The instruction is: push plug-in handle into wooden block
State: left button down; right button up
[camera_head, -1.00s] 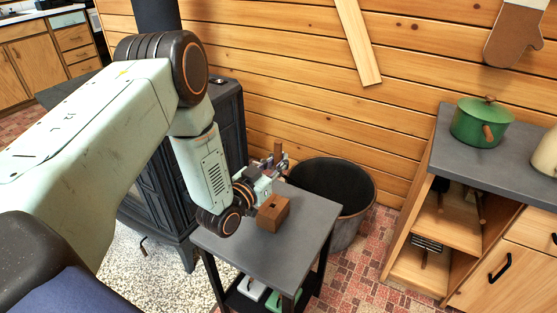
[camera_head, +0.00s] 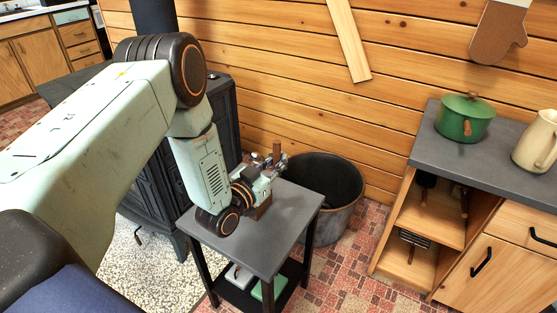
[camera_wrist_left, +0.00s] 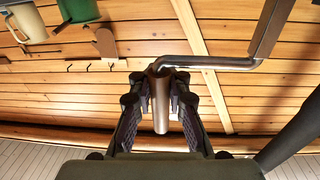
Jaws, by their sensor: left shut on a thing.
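My left gripper (camera_head: 277,167) is above the small dark side table (camera_head: 290,220). In the head view a brown upright part of the handle (camera_head: 277,148) rises by the fingers. The wooden block (camera_head: 263,209) is on the table, mostly hidden behind my left wrist. I cannot tell whether the handle touches the block. My right gripper is out of view.
A cabinet (camera_head: 400,165) on the right bears a green pot (camera_head: 464,118) and a cream jug (camera_head: 537,140). The table's right part is clear.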

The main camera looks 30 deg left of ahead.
pick_arm(q)
jog(key=shift+d+r, duration=0.1)
jog(key=shift+d, duration=0.1)
jog(key=shift+w+a+f, duration=0.1)
jog(key=shift+a+f, duration=0.1)
jog(key=shift+a, duration=0.1)
jog(key=shift+d+f+b, duration=0.25)
jog(key=shift+f+b, duration=0.05)
jog(key=shift+b, duration=0.05)
jog(key=shift+a+f+b, duration=0.25)
jog(key=shift+f+b, duration=0.55)
jog(key=shift+f, duration=0.35)
notch_tip(320, 180, down, 3)
jog(key=shift+r+b, duration=0.1)
jog(key=shift+b, duration=1.05)
jog(key=shift+d, duration=0.15)
